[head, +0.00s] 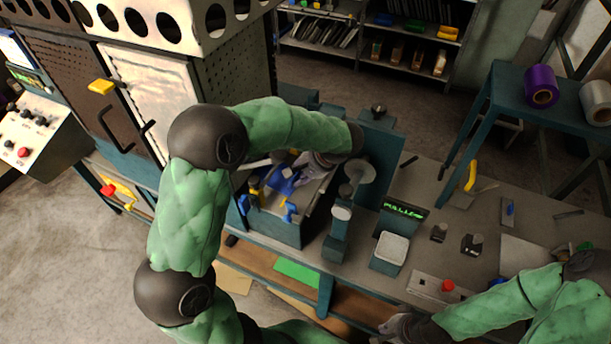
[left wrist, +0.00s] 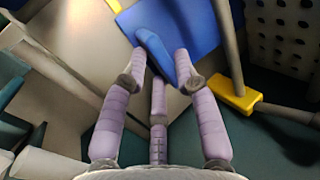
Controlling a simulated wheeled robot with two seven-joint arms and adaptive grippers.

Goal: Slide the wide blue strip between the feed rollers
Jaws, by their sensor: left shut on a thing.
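My left gripper (head: 303,165) reaches into the teal-sided machine (head: 274,226) from above. In the left wrist view its lilac fingers (left wrist: 162,80) are closed around a raised blue tab (left wrist: 152,48) on a flat blue piece, which looks like the wide blue strip (left wrist: 188,22). In the head view the blue strip (head: 283,181) shows just left of the fingers, partly covered. Grey bars or rollers (left wrist: 229,45) run beside it; I cannot tell whether the strip is between them. My right gripper (head: 395,327) is at the bottom edge, its fingers unclear.
A yellow block (left wrist: 236,96) sits on a bar near the strip. A teal stand with a round grey plate (head: 361,171) and a scale (head: 392,247) with a green display stand right of the machine. A red button (head: 447,286) is on the bench. A tall cabinet (head: 150,85) is behind left.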

